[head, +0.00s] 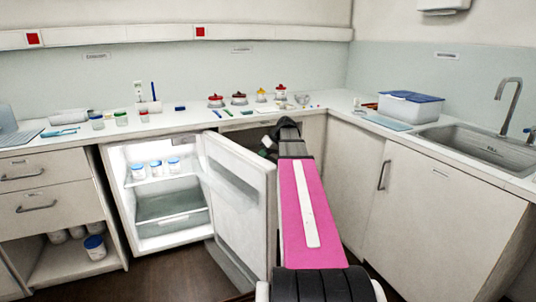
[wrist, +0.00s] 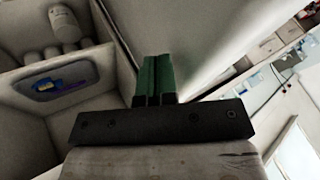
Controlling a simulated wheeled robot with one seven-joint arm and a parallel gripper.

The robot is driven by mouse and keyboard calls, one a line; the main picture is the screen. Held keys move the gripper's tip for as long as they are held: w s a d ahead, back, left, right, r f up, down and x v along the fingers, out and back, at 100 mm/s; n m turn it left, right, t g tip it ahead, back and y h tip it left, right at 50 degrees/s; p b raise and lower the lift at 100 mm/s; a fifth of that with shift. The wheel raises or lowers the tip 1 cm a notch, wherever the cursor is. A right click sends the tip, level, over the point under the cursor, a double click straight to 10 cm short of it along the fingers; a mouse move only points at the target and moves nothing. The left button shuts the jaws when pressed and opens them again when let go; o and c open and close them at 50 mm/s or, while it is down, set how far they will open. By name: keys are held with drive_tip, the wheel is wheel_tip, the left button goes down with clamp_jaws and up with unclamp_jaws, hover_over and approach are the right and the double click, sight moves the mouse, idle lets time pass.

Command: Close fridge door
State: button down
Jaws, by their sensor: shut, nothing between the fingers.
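The fridge (head: 165,225) stands under the counter at the left, with a lit white interior. Its white door (head: 240,190) is wide open, swung out to the right of the opening. My gripper (head: 267,144) is at the far end of my arm, close to the door's upper right part; I cannot tell whether it touches. In the wrist view my green-tipped fingers (wrist: 157,78) are together with nothing between them. A pale, smooth panel lies just beyond and right of them; I cannot tell surely that it is the door.
Several blue-lidded jars (head: 157,168) stand on the fridge shelf. A drawer unit (head: 45,190) is at the left, a cabinet under the sink (head: 435,215) at the right. The counter (head: 180,119) above holds bottles and tools. Dark floor (head: 165,273) is clear before the fridge.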

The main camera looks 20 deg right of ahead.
drive_tip(key=shift+a, duration=0.25)
drive_tip(key=shift+s, duration=0.1)
